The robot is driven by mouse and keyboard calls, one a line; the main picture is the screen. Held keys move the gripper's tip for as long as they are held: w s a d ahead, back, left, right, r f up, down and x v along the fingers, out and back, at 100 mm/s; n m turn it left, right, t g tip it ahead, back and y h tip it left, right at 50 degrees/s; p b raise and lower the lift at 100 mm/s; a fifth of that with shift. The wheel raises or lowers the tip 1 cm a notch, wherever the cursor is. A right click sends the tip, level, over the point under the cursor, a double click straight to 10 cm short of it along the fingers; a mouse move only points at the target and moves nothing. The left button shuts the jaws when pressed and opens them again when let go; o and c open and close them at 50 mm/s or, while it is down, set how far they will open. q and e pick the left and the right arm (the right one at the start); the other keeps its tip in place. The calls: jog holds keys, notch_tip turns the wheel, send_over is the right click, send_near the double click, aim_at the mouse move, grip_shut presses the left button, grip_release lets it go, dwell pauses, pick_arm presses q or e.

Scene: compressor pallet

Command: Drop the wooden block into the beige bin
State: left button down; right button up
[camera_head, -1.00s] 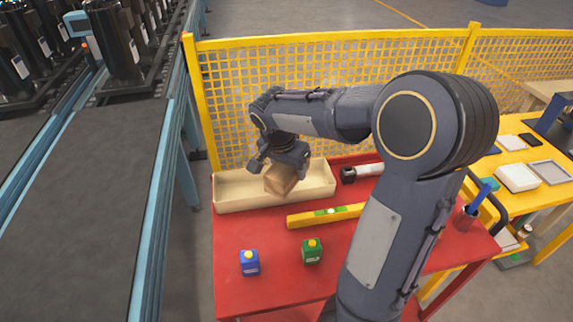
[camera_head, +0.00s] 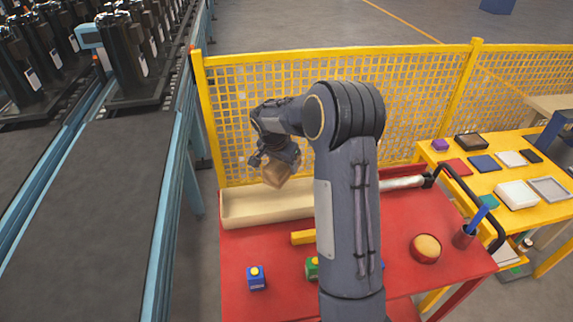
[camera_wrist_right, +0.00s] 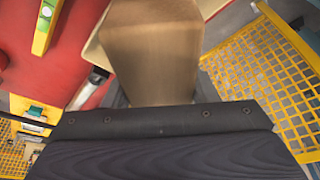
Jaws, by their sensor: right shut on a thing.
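The wooden block (camera_head: 275,173) is held in my right gripper (camera_head: 278,162), above the left-middle part of the beige bin (camera_head: 262,211). The gripper is shut on the block. In the right wrist view the block (camera_wrist_right: 155,55) fills the upper middle, with part of the bin's rim (camera_wrist_right: 97,50) behind it to the left. My right arm covers the bin's right part in the head view. My left gripper is not in view.
The bin stands on a red table (camera_head: 285,262) by a yellow mesh fence (camera_head: 340,100). A blue box (camera_head: 256,279), a partly hidden green box (camera_head: 312,268), a yellow level (camera_head: 303,237) and a round-topped container (camera_head: 426,249) are on the table. A conveyor (camera_head: 90,200) runs at left.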

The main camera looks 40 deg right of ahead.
jog(key=shift+w+d+f, duration=0.45)
jog(key=shift+w+f, duration=0.1)
jog(key=shift+f, duration=0.05)
notch_tip(320, 180, down, 6)
jog(key=b, duration=0.2)
jog(key=o, duration=1.3)
jog(key=b+v, duration=0.2)
jog(key=v, duration=0.5)
jog(key=shift+a+r, duration=0.15)
jog(key=shift+r, duration=0.25)
